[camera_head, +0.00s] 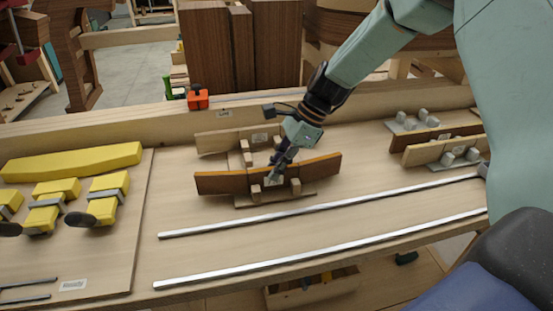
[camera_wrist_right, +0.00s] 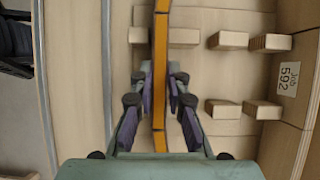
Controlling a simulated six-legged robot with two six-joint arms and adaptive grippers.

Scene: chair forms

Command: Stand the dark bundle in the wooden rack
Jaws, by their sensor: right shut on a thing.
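The dark bundle (camera_head: 222,183) is a long, slightly curved brown piece with an orange top edge. It stands on edge at the wooden rack (camera_head: 275,199), a pale base with upright pegs. Front pegs show before the bundle and other pegs behind it. My right gripper (camera_head: 274,176) is shut on the middle of the bundle from above. In the right wrist view the bundle's orange edge (camera_wrist_right: 160,60) runs between the fingers (camera_wrist_right: 160,105), with rack pegs (camera_wrist_right: 228,40) to the right. Whether the bundle's underside touches the base is hidden. My left gripper is not in view.
A pale board with a label (camera_head: 215,142) stands behind the rack. Yellow blocks and clamps (camera_head: 108,188) lie on a board at left. Two metal rails (camera_head: 320,211) cross the bench in front. Pale and dark pieces in holders (camera_head: 445,152) stand at right.

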